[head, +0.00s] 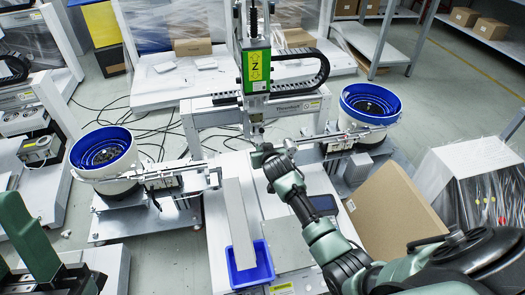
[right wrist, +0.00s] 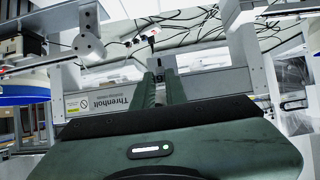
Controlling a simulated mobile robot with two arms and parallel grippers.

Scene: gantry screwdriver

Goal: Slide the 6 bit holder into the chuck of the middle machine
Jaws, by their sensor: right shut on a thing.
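The middle machine (head: 255,70) stands at the centre of the head view, with a green block marked Z. The lower end of its vertical spindle (head: 253,118), where the chuck is, hangs just above my right gripper. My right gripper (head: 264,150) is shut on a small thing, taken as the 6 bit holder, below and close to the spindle. In the right wrist view my two green fingers (right wrist: 160,80) point away from the camera toward the machine. The holder is mostly hidden between the fingertips, and contact with the chuck cannot be told. My left gripper is out of view.
Bowl feeders with blue rims stand left (head: 103,150) and right (head: 370,103), with feed rails (head: 165,176) reaching toward the middle. A blue bin (head: 250,265) lies at the front of the machine's bed.

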